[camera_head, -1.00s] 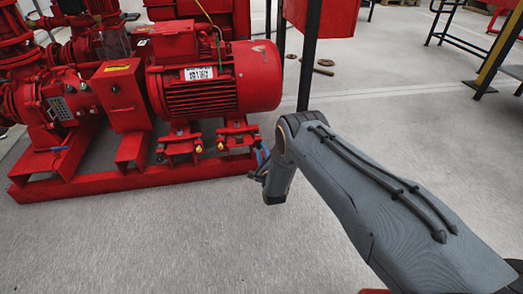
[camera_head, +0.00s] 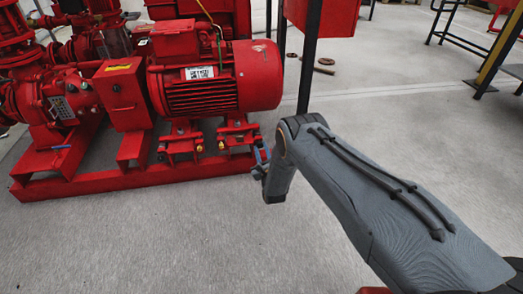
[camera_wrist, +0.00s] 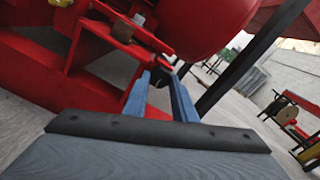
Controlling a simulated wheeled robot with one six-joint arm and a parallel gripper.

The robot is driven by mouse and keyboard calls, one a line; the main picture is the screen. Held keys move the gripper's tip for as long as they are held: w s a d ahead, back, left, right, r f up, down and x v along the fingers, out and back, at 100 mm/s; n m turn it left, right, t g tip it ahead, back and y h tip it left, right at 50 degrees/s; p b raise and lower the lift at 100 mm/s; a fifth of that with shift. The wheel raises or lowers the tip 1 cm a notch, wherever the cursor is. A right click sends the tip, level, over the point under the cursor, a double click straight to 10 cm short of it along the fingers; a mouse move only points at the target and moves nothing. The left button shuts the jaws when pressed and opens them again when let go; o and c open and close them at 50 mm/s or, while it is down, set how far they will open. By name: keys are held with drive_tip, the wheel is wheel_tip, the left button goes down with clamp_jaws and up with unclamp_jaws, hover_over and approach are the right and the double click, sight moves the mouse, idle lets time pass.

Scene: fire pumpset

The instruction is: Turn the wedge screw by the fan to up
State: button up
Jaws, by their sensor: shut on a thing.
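The red motor (camera_head: 205,85) sits on a red skid, with its rounded fan end at the right. Red mounts (camera_head: 238,133) with small bolts support it; part of a mount shows in the wrist view (camera_wrist: 125,30). My gripper (camera_head: 262,158) is at the right end of the skid, low beside the fan-end mount. In the wrist view its two blue fingers (camera_wrist: 163,76) reach toward the end of the mount. They are shut on a small dark piece, the wedge screw (camera_wrist: 166,63), mostly hidden between the fingertips. Its exact orientation cannot be told.
A dark upright post (camera_head: 309,60) carrying a red box (camera_head: 325,15) stands just behind my arm. The red skid rail (camera_head: 100,183) runs along the floor at left. Open grey floor lies in front. Loose round parts (camera_head: 325,61) lie on the floor behind.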

drive_tip(key=shift+a, duration=0.1)
drive_tip(key=o, duration=1)
drive_tip(key=shift+s+a, duration=0.1)
drive_tip(key=shift+o, duration=0.2)
drive_tip(key=shift+d, duration=0.2)
drive_tip(key=p+v, duration=0.3)
drive_tip(key=v, duration=0.4)
drive_tip(key=shift+s, duration=0.35)
